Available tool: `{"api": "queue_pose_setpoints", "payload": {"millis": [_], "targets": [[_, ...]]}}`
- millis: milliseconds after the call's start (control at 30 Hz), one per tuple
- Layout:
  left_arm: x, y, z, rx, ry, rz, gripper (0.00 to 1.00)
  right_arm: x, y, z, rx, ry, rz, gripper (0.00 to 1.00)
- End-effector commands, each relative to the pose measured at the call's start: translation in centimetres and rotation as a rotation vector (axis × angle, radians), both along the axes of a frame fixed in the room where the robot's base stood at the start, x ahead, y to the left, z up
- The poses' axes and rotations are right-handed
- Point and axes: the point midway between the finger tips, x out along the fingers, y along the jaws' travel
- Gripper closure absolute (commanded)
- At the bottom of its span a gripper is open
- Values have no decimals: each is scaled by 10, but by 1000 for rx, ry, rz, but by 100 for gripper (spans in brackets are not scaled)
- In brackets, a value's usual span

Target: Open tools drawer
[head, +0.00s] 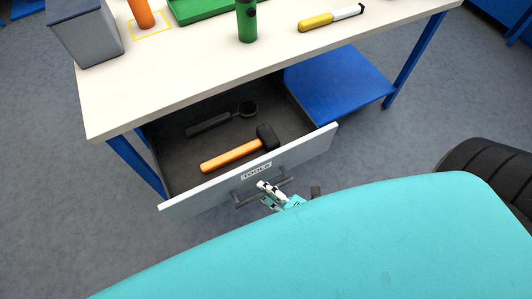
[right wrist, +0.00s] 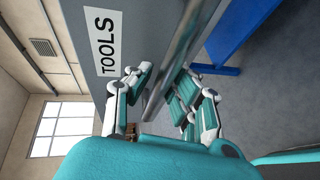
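The tools drawer (head: 228,188) is pulled out from under the workbench, its grey front carrying a "TOOLS" label (head: 256,171). The label also shows in the right wrist view (right wrist: 101,38). A bar handle (head: 246,199) runs along the drawer front. Inside lie an orange-handled mallet with a black head (head: 231,156) and a dark tool with a round end (head: 213,123). My right gripper (head: 268,189) is at the handle. In the right wrist view its fingers (right wrist: 164,88) stand apart on either side of the bar (right wrist: 181,62), with a visible gap. My left gripper is out of view.
The workbench top (head: 190,75) holds a grey bin (head: 88,38), a green cylinder (head: 246,22), a green tray (head: 200,10), a yellow-and-white tool (head: 330,18) and an orange object (head: 142,14). A blue lower shelf (head: 338,86) lies right of the drawer.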

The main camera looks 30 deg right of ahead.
Motion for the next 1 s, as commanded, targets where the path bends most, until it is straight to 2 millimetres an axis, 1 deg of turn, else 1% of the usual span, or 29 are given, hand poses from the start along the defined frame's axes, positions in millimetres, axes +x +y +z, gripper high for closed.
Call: {"api": "queue_pose_setpoints", "payload": {"millis": [33, 100, 133, 367, 467, 567, 800, 1000], "targets": [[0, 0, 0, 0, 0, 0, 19, 0, 0, 0, 0, 1, 0, 73], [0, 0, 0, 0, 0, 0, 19, 0, 0, -1, -2, 1, 0, 63], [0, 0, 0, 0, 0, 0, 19, 0, 0, -1, -2, 1, 0, 62], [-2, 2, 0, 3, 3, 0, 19, -1, 0, -2, -4, 4, 1, 62], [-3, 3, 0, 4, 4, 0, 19, -6, -2, -1, -4, 5, 0, 62], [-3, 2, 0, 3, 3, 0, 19, -18, -8, 1, -4, 7, -1, 62], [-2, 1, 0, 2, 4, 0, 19, -63, -29, 14, -4, 8, -1, 62], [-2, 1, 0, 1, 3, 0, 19, -93, -43, 22, -4, 6, -1, 62]]}}
